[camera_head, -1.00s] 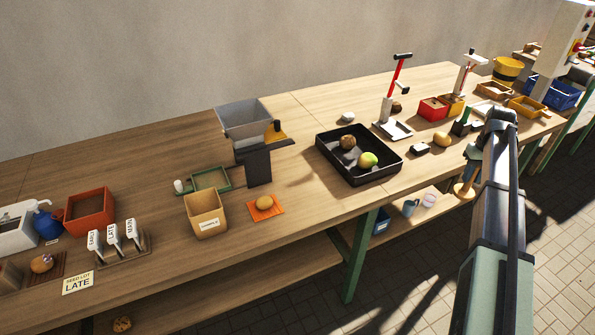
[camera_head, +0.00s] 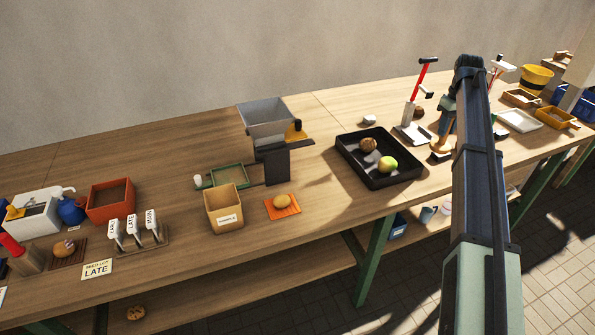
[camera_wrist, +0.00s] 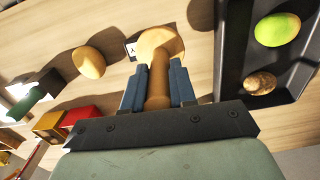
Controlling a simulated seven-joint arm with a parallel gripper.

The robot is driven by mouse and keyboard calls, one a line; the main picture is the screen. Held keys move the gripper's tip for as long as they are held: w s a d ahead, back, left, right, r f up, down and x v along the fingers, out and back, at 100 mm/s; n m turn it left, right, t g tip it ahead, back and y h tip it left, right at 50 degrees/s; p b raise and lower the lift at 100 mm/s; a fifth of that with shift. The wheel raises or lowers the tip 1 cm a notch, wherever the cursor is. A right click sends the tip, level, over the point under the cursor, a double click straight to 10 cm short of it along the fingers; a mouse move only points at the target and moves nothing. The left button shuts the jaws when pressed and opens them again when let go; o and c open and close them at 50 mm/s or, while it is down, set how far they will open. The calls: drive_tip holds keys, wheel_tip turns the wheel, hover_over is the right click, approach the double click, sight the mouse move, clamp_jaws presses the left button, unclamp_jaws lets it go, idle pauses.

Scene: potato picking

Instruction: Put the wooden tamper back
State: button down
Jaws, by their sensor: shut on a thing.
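My gripper (camera_head: 446,122) is shut on the handle of the wooden tamper (camera_head: 441,145). The tamper hangs with its broad round end down, over the tabletop just right of the black tray. In the wrist view my gripper (camera_wrist: 158,88) has its two blue fingers on either side of the tamper's handle, and the round end (camera_wrist: 158,44) points away from the camera. A small white card with a dark mark (camera_wrist: 130,50) lies beside the round end. I cannot tell whether the tamper touches the table. My arm hides part of the table to its right.
The black tray (camera_head: 345,160) holds a green potato (camera_head: 387,164) and a brown one (camera_head: 368,145). A yellow potato (camera_wrist: 88,62) lies left of the tamper in the wrist view. A red-handled tool (camera_head: 421,78) stands behind. Bare table lies before the orange mat (camera_head: 272,210).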

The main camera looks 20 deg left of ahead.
drive_tip(key=s+a+r+n, duration=0.1)
drive_tip(key=a+r+n, duration=0.2)
drive_tip(key=a, duration=1.2)
drive_tip(key=a+r+n, duration=0.3)
drive_tip(key=a, duration=1.2)
drive_tip(key=s+a+r+n, duration=0.2)
drive_tip(key=s+a, duration=0.2)
drive_tip(key=a, duration=0.5)
drive_tip(key=s+a+r+n, duration=0.2)
drive_tip(key=s+a, duration=0.1)
drive_tip(key=a, duration=0.6)
drive_tip(key=s+a+r+n, duration=0.1)
drive_tip(key=s+a+r, duration=0.25)
drive_tip(key=a, duration=0.45)
drive_tip(key=s+a+f, duration=0.3)
drive_tip(key=s+a, duration=0.3)
drive_tip(key=s, duration=0.3)
drive_tip(key=s+a+f, duration=0.4)
drive_tip(key=s+a, duration=0.3)
drive_tip(key=s, duration=0.1)
drive_tip(key=s+a+f, duration=0.1)
drive_tip(key=s+a, duration=0.2)
drive_tip(key=s, duration=0.8)
drive_tip(key=s+a+f, duration=0.1)
drive_tip(key=s+a, duration=0.2)
drive_tip(key=s, duration=0.9)
drive_tip(key=shift+w+f, duration=0.15)
drive_tip(key=shift+f, duration=4.75)
